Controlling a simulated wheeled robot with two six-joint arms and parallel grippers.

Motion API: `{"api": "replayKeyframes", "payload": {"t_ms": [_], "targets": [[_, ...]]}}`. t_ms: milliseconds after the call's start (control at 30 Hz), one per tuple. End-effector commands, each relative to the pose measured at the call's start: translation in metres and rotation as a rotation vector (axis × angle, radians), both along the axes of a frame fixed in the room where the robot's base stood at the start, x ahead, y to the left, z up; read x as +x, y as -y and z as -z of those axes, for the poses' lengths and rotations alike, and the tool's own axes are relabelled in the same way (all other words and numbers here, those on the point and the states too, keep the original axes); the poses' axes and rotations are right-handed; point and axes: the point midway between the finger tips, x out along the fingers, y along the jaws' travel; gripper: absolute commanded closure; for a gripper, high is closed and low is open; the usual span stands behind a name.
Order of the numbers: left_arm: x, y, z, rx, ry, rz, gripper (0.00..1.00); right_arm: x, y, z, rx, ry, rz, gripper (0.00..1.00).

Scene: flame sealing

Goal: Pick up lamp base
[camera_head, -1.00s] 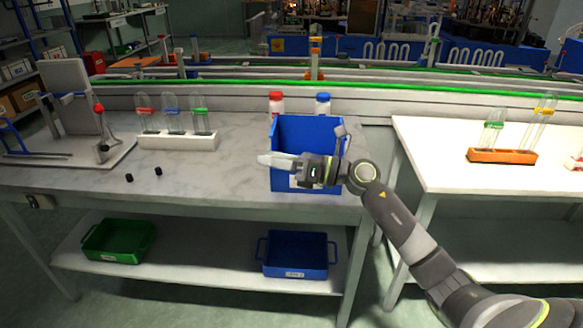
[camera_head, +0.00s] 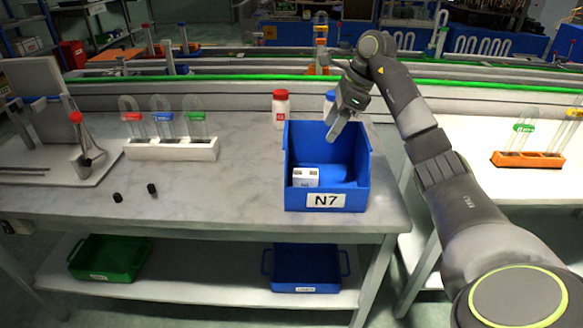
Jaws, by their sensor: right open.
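A small white block-like object (camera_head: 306,177) sits inside the blue bin (camera_head: 325,201) labelled N7 on the marble-topped bench. I cannot tell for sure whether it is the lamp base; no other clear lamp base shows. My right gripper (camera_head: 336,127) is above the back of the bin, pointing down. It is open and empty, apart from the white object, higher and to its right. My left gripper is not in view.
A red-capped bottle (camera_head: 280,108) stands behind the bin, and a blue-capped bottle (camera_head: 329,102) is partly hidden by my gripper. A white tube rack (camera_head: 172,150) and two black caps (camera_head: 152,189) are on the left. Bench between is clear.

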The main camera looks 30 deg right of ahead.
Motion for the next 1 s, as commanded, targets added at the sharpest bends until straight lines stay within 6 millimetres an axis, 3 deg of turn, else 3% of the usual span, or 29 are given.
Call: {"api": "replayKeyframes", "payload": {"t_ms": [267, 700, 1000], "targets": [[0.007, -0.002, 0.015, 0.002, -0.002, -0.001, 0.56, 0.002, -0.003, 0.023, -0.009, -0.01, 0.002, 0.38], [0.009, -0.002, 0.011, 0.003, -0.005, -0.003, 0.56, 0.019, -0.033, 0.099, -0.006, -0.011, 0.001, 0.38], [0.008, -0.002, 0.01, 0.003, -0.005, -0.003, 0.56, 0.022, -0.039, 0.117, -0.006, -0.01, 0.002, 0.38]]}}
